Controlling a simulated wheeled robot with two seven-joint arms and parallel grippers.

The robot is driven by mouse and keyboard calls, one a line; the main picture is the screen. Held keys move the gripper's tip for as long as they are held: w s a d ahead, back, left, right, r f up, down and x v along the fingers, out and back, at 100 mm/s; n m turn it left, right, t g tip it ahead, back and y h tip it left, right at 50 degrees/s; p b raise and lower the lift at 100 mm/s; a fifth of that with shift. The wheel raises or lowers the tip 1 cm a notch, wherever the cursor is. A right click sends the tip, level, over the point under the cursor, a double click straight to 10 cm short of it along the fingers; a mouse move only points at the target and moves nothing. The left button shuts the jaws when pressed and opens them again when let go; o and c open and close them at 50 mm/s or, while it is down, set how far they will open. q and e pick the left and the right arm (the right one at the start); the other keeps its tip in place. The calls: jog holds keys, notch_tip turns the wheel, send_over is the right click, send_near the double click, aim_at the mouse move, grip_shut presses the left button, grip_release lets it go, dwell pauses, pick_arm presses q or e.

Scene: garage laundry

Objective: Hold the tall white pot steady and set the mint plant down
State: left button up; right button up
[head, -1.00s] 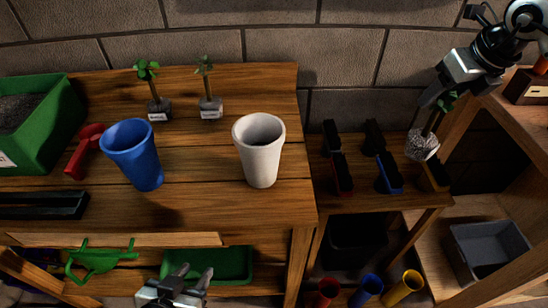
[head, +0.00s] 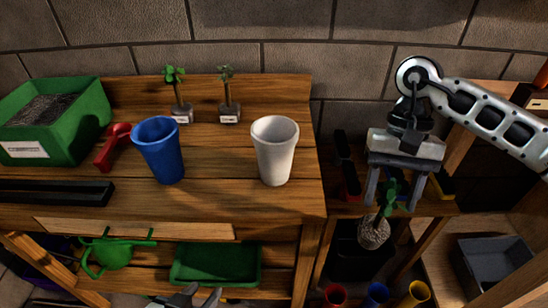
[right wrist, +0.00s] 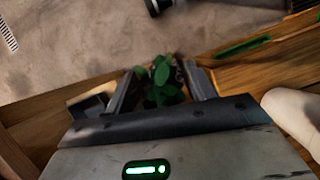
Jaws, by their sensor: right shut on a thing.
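The tall white pot (head: 275,160) stands upright and empty-looking on the wooden bench near its right edge. It also shows at the right of the right wrist view (right wrist: 297,118). My right gripper (head: 391,203) is shut on the mint plant (head: 374,232), a leafy green stem with a speckled grey root ball hanging below. The plant is in the air right of the bench, apart from the pot. Its leaves show between the fingers in the right wrist view (right wrist: 160,82). My left gripper (head: 194,298) is cut off by the bottom edge, its fingers apart and empty, below the bench top.
A blue pot (head: 160,152) stands left of the white pot. Two small labelled plants (head: 182,110) (head: 229,108) stand behind. A red scoop (head: 113,146) and green soil bin (head: 50,132) are at left. Right are a lower shelf, a grey bin (head: 492,262) and coloured cups (head: 377,293).

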jog(key=shift+s+a+f+n+h, duration=0.15)
jog(key=shift+s+a+n+h, duration=0.3)
jog(key=shift+s+n, duration=0.5)
jog(key=shift+w, duration=0.2)
